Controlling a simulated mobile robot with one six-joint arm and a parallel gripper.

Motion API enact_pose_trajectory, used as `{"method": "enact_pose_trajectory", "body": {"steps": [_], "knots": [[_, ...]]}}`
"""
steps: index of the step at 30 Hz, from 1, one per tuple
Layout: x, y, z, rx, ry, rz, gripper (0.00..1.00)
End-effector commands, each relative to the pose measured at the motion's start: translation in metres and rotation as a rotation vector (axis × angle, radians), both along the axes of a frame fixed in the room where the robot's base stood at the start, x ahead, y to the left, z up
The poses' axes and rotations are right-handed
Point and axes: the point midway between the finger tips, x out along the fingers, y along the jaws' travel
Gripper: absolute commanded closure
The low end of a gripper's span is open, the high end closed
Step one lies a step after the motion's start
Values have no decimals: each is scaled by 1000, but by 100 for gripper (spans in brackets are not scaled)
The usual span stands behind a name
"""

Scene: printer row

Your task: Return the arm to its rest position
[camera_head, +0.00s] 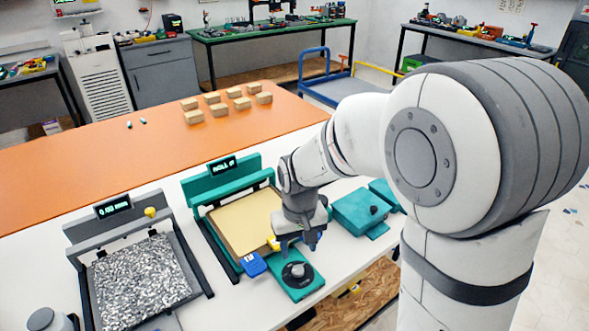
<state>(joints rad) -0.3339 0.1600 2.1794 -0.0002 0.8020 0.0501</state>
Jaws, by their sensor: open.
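My arm rises from the right side of the head view and reaches left over the white bench. My gripper (296,243) points down over the front right part of the green printer (222,180), close to its yellow plate (243,222) and black knob (297,274). The jaws are open. I cannot tell whether anything small lies between or under them, or whether they touch the printer.
A grey machine (125,226) with a tray of metal chips stands left of the green printer. Green boxes (360,208) stand to its right. The orange table (120,170) behind holds several tan blocks (218,110). Its left part is mostly clear.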

Motion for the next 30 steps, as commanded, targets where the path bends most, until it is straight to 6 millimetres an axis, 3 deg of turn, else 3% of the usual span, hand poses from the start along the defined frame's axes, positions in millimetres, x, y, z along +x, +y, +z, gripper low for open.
{"method": "enact_pose_trajectory", "body": {"steps": [4, 8, 12, 18, 24, 30], "knots": [[-3, -7, 7, 3, -12, -12, 50], [-17, -32, 30, 13, -46, -57, 50], [-47, -69, 59, 25, -103, -127, 50], [-94, -109, 84, 31, -177, -220, 50], [-123, -127, 91, 30, -216, -270, 50], [-129, -130, 92, 29, -223, -280, 50]]}}
